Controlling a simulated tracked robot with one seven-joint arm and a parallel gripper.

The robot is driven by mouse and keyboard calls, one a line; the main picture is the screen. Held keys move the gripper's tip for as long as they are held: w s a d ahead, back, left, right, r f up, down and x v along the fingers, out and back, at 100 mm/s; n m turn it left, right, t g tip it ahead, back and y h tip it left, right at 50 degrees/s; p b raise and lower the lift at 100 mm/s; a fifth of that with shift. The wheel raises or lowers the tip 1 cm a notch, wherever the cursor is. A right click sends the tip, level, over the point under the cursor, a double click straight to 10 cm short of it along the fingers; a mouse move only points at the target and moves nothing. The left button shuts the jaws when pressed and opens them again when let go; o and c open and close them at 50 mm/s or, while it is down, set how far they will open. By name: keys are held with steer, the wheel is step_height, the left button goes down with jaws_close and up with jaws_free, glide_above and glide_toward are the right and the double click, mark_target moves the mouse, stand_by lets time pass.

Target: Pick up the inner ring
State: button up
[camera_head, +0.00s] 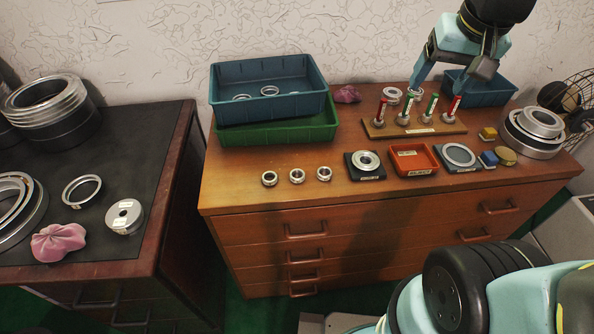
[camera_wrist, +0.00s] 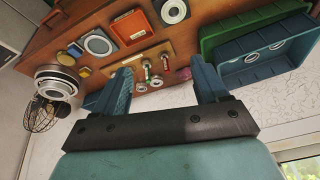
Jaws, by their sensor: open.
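My gripper (camera_head: 438,98) is open and empty above the back right of the wooden cabinet, over the peg board; its two fingers also show in the wrist view (camera_wrist: 158,75). I cannot tell which ring is the inner ring. A silver ring (camera_head: 392,92) lies behind the peg board, close to my gripper. Two rings (camera_head: 269,90) lie in the blue tray. Three small rings (camera_head: 297,175) stand in a row at the front. One ring (camera_head: 365,158) sits on a dark plate, and a wider ring (camera_head: 459,152) on another. Their labels are too small to read.
The peg board (camera_head: 378,131) holds several upright red- and green-topped pegs. A red tray (camera_head: 413,171) lies in front of it. A blue tray (camera_head: 226,104) rests on a green tray (camera_head: 275,135) at the back left. Stacked large rings (camera_head: 533,140) stand at right.

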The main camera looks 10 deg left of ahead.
steer(key=w+a+f+g, duration=0.1)
steer(key=w+a+f, duration=0.25)
steer(key=a, duration=0.25)
steer(key=w+a+f+g, duration=0.1)
steer(key=w+a+f, duration=0.1)
steer(key=a+f, duration=0.3)
steer(key=g, duration=0.2)
glide_above(297, 178)
step_height(297, 178, down, 10)
steer(key=shift+h, duration=0.4)
step_height(297, 178, down, 13)
steer(key=shift+f, duration=0.2)
steer(key=c, duration=1.2)
steer(key=shift+o, duration=0.2)
steer(key=shift+r, duration=0.15)
